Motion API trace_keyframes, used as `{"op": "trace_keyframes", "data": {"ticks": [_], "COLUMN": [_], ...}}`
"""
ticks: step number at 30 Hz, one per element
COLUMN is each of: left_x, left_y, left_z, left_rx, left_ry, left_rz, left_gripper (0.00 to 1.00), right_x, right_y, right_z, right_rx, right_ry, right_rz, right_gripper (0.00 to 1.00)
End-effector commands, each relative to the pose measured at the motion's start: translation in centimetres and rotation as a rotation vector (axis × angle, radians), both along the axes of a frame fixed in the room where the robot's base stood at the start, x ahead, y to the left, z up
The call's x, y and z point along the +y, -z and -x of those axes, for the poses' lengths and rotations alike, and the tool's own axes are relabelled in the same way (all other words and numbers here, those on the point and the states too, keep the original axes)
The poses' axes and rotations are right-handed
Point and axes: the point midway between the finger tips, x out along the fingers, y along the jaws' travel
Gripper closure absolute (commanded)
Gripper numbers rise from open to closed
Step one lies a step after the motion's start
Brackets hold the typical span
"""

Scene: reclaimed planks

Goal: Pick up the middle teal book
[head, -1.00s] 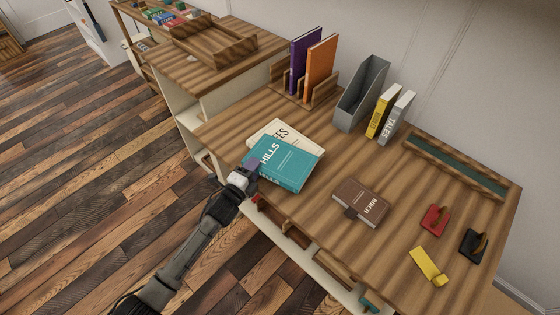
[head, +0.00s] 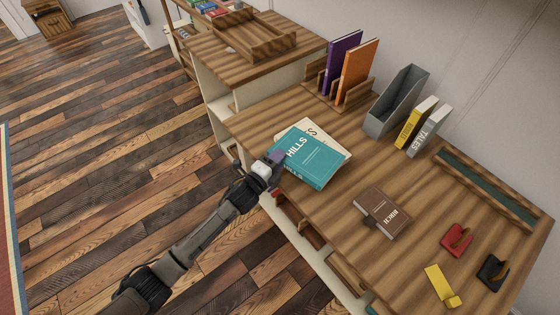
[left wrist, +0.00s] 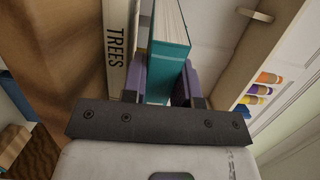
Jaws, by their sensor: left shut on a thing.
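The teal book (head: 318,165), titled HILLS, lies over a cream book (head: 328,134) and hides most of it. My left gripper (head: 276,159) is shut on the teal book's near-left edge. In the left wrist view the teal book (left wrist: 168,48) stands between the two purple fingers (left wrist: 168,88). The cream book's TREES spine (left wrist: 117,50) is beside it, just outside the left finger. I cannot tell whether the teal book touches the cream one. My right gripper is out of view.
A brown book (head: 382,212) lies right of the teal book on the desk (head: 335,215). Behind stand purple (head: 342,62) and orange (head: 358,72) books in a rack, a grey file holder (head: 397,100), and yellow (head: 416,122) and grey (head: 430,130) books. Bookends lie at right.

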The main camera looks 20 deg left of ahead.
Motion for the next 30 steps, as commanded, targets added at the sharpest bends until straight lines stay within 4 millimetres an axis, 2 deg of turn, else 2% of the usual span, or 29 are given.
{"op": "trace_keyframes", "data": {"ticks": [1,2,15,21,30], "left_x": [0.0,0.0,-7.6,-9.9,-10.9], "left_y": [-1.6,-2.1,-6.7,-7.9,-8.2], "left_z": [-0.1,-0.1,2.6,3.4,3.8], "left_rx": [-0.006,-0.007,-0.004,-0.004,-0.002], "left_ry": [0.001,0.001,0.002,0.002,-0.013], "left_rz": [0.001,0.002,0.007,0.004,0.005], "left_gripper": [1.0,1.0,1.0,1.0,1.0], "right_x": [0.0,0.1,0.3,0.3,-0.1], "right_y": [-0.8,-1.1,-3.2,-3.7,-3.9], "right_z": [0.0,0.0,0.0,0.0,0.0], "right_rx": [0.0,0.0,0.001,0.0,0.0], "right_ry": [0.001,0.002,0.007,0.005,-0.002], "right_rz": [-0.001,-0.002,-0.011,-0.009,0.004], "right_gripper": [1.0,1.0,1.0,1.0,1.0]}}
